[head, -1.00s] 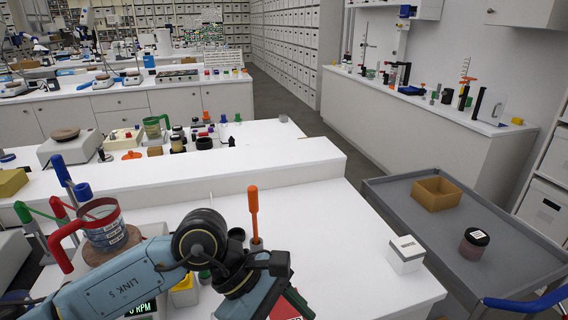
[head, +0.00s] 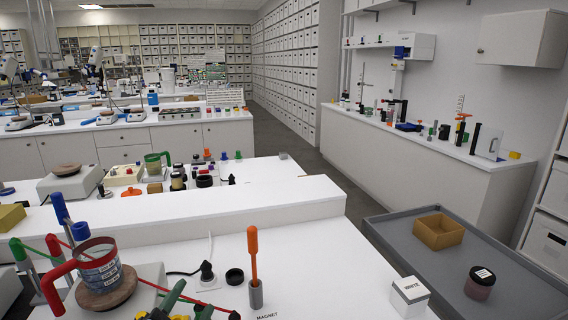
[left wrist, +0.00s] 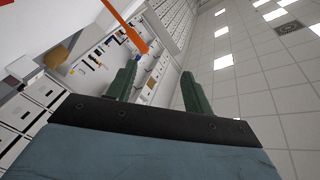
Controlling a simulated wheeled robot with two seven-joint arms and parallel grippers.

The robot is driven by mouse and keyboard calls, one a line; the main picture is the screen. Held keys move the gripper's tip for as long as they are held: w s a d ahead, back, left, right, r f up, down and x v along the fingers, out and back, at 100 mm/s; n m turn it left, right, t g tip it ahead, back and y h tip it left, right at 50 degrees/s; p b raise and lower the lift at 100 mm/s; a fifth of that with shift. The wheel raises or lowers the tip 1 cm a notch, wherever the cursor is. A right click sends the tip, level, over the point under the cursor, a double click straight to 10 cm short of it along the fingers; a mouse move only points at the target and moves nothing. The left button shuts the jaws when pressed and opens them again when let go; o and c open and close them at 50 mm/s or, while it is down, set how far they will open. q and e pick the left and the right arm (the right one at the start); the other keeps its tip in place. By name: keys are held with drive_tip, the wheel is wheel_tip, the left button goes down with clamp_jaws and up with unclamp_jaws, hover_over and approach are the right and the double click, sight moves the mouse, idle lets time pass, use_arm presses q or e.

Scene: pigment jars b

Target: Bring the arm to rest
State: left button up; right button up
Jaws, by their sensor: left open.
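My left gripper (head: 188,304) shows at the bottom edge of the head view, left of the orange-handled tool. That wrist camera sees the ceiling, the shelving and part of the orange tool. My right gripper is in neither view.
The orange-handled tool (head: 253,255) stands upright on the white bench. A red-handled jug (head: 98,265) sits on a hotplate at left. A white box (head: 410,297) stands at right. A grey cart (head: 400,230) holds an open tan box (head: 438,232) and a dark-lidded jar (head: 480,284).

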use_arm(q)
drive_tip(key=s+a+f+n+g+y, duration=0.1)
drive_tip(key=s+a+f+n+g, duration=0.3)
drive_tip(key=f, duration=0.3)
drive_tip(key=s+a+f+n+g+y, duration=0.1)
drive_tip(key=s+f+n+g, duration=0.1)
drive_tip(key=s+f+g, duration=0.3)
drive_tip(key=s+a+f+n+g, duration=0.1)
drive_tip(key=s+f+n+g, duration=0.1)
drive_tip(key=s+f+g, duration=0.3)
drive_tip(key=s+f+n, duration=0.1)
drive_tip(key=s+f, duration=0.2)
drive_tip(key=s, duration=0.4)
wheel_tip(320, 180, down, 28)
drive_tip(key=s+g+b, duration=0.1)
drive_tip(key=s+b, duration=0.2)
drive_tip(key=s+a+f+g+b, duration=0.1)
drive_tip(key=s+a+f+b, duration=0.1)
drive_tip(key=s+f, duration=1.3)
drive_tip(key=shift+s+a+f+g, duration=0.35)
drive_tip(key=shift+a+f, duration=0.3)
drive_tip(key=shift+f, duration=0.15)
